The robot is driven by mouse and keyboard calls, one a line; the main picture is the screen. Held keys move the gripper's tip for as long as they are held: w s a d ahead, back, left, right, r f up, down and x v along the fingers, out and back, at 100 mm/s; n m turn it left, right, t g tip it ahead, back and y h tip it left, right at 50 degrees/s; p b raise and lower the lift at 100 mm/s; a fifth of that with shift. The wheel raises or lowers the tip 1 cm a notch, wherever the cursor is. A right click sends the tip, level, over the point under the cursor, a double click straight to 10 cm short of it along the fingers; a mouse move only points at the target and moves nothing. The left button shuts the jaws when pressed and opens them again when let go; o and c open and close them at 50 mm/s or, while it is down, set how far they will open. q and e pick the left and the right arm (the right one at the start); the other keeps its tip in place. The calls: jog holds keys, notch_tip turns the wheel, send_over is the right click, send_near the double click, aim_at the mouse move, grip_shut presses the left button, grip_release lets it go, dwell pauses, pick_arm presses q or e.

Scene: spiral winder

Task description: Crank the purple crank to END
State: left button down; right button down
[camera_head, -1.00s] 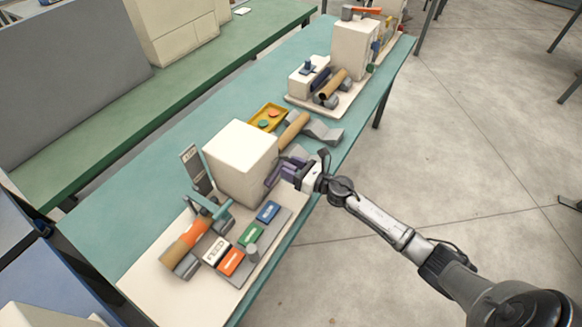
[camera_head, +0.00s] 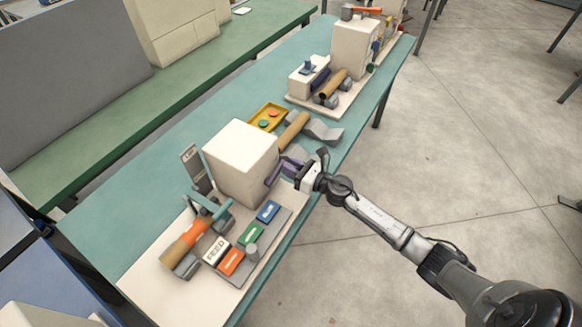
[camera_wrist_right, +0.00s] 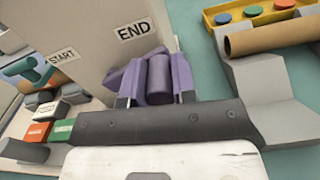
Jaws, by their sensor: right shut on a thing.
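The purple crank (camera_head: 272,177) is on the right side of the cream winder box (camera_head: 240,160). My right gripper (camera_head: 288,172) is shut on the crank. In the right wrist view the purple crank handle (camera_wrist_right: 158,80) stands between my two fingers, just below and right of the END label (camera_wrist_right: 133,31). The START label (camera_wrist_right: 55,57) is farther left on the same face. The fingers hide part of the crank. My left gripper is not in view.
A panel with blue (camera_head: 268,211), green (camera_head: 251,234) and orange (camera_head: 232,262) buttons lies in front of the box. A brown tube (camera_head: 293,130) on a grey holder and a yellow tray (camera_head: 268,117) sit behind it. Floor is open right of the teal table.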

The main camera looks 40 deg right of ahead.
jog(key=shift+a+r+n, duration=0.1)
jog(key=shift+r+n, duration=0.3)
jog(key=shift+n, duration=0.2)
jog(key=c, duration=0.9)
grip_release()
jog(key=shift+s, duration=0.15)
jog(key=b+v, duration=0.1)
jog(key=v, duration=1.2)
jog(key=shift+s, duration=0.25)
